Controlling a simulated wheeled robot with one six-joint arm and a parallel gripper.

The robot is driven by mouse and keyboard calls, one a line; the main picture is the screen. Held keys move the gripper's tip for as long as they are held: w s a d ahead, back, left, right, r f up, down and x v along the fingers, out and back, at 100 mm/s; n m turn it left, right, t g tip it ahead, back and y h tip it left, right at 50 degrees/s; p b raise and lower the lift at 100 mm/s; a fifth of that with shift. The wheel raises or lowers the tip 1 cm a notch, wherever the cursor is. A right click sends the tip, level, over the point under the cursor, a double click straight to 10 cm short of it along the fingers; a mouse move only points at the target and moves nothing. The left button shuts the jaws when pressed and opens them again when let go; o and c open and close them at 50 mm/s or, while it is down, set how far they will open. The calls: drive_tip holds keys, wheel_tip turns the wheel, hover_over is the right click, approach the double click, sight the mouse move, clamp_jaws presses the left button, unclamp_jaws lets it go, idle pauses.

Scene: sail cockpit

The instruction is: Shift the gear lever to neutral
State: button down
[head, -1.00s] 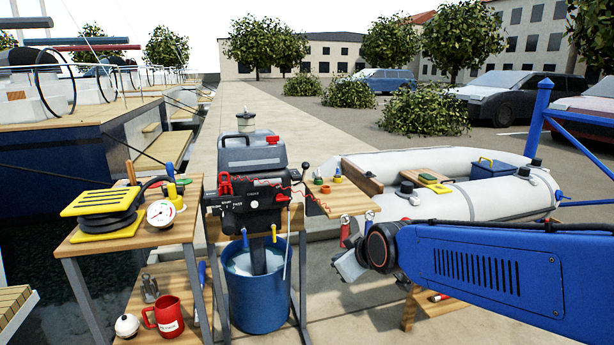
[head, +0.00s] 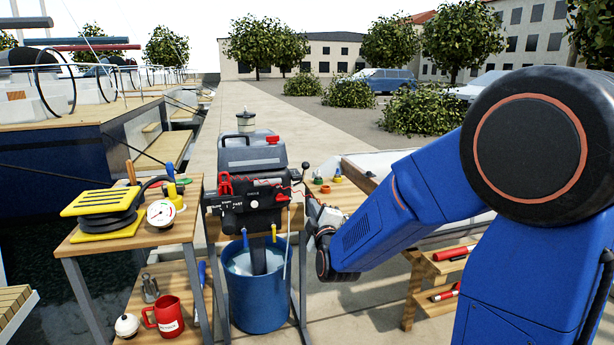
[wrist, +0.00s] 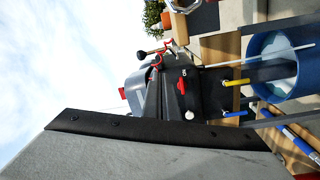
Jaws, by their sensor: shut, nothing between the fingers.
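The outboard motor (head: 255,186) has a grey cowl and a black front, and is mounted on a wooden stand. The gear lever (head: 306,166), a short shaft with a black ball knob, sticks up at the motor's right side. It also shows in the wrist view (wrist: 142,53), where the picture is turned sideways. My gripper (head: 312,204) is shut and empty, below the lever knob and to the right of the motor, apart from the knob. A large grey part with a black edge, probably my gripper, fills the lower left of the wrist view. The lever's base is hard to make out.
A blue bucket (head: 257,300) of water stands under the motor. A side table (head: 185,226) with a foot pump and gauge is on the left. A small wooden shelf (head: 352,200) with colored items lies just right of the lever, close to my arm.

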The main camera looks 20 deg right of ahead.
sight(306, 168)
drive_tip(key=shift+w+n+t+h, duration=1)
drive_tip(key=shift+n+t, duration=0.3)
drive_tip(key=shift+t, duration=0.2)
drive_tip(key=shift+r, duration=0.1)
drive_tip(key=x, duration=1.4)
drive_tip(key=shift+d, duration=0.1)
